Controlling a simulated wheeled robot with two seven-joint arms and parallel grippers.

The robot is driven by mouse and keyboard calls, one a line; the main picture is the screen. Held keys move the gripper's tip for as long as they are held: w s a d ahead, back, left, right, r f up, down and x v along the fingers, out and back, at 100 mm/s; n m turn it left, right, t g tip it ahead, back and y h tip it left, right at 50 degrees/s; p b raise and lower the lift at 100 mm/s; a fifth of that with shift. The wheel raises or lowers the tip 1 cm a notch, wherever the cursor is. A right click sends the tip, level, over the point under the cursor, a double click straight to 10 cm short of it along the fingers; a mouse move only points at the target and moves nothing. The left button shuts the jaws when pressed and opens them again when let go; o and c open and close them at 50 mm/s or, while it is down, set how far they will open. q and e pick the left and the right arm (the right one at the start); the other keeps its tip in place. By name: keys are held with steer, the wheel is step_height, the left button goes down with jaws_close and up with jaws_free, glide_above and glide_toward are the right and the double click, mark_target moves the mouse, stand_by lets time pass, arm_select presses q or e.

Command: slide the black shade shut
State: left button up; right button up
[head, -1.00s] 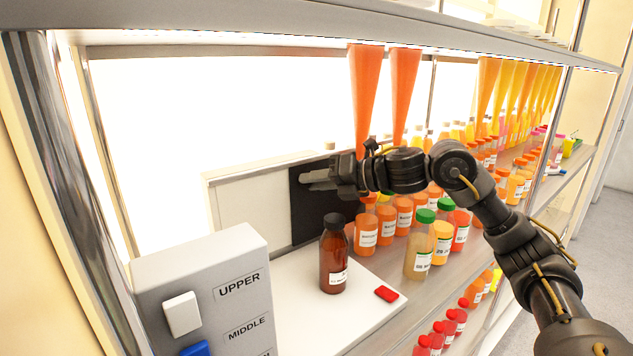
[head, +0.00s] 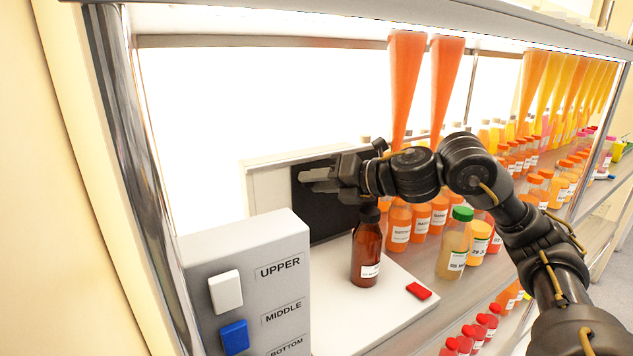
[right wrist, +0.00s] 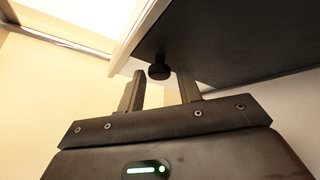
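The black shade (head: 325,222) is a dark upright panel in a white frame (head: 268,190) behind the white board. A strip of white is bare to the left of the shade. My right gripper (head: 308,180) is in front of the shade, pointing left. In the right wrist view, its two fingers are apart (right wrist: 160,88) with a round black knob (right wrist: 159,71) on the shade (right wrist: 225,45) between their tips. A gap shows on each side of the knob. My right arm hides the shade's right part in the head view. My left gripper is not in view.
A brown bottle (head: 367,250) stands on the white board (head: 385,318), just below my right gripper. A red piece (head: 419,291) lies near it. A grey switch box (head: 245,265) stands at the front left. Several juice bottles and orange cones fill the right.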

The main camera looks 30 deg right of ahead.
steer(key=shift+o, duration=1)
steer(key=shift+a, duration=0.1)
steer(key=b+v, duration=0.4)
steer(key=v, duration=0.6)
steer(key=shift+s+r, duration=0.15)
steer(key=shift+s, duration=0.2)
